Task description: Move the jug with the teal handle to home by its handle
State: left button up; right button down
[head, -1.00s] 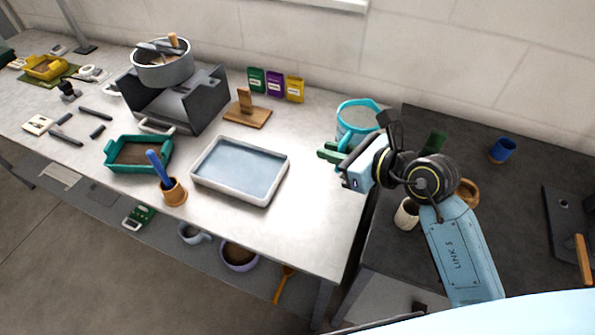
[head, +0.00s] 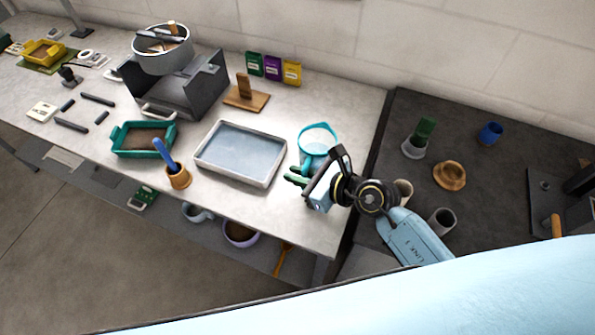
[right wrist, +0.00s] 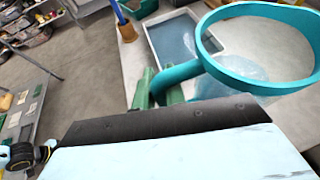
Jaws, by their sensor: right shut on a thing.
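The jug (head: 317,139) has a clear body with a teal rim and teal handle. It is at the right part of the light table, just right of the white tray. In the right wrist view the jug (right wrist: 262,72) fills the upper right. Its teal handle (right wrist: 180,75) runs down between the green fingers of my right gripper (right wrist: 158,92). My right gripper (head: 297,178) is shut on the handle in the head view. I cannot tell whether the jug's base touches the table. My left gripper is not in view.
The white tray (head: 228,176) with a blue-grey inside is close left of the jug. A wooden stand (head: 247,101) and seed packets (head: 273,67) are behind. The dark right-hand table holds several pots and a wooden dish (head: 449,174).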

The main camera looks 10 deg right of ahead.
notch_tip(320, 180, down, 6)
jog(key=b, duration=0.4)
jog(key=shift+r+b, duration=0.15)
jog(key=shift+b, duration=0.15)
jog(key=shift+f, duration=0.3)
jog(key=shift+f+b, duration=0.5)
jog(key=shift+f, duration=0.25)
dwell(0.8)
jog(key=c, duration=1.4)
grip_release()
jog(key=shift+o, duration=0.2)
jog(key=shift+f, duration=0.1)
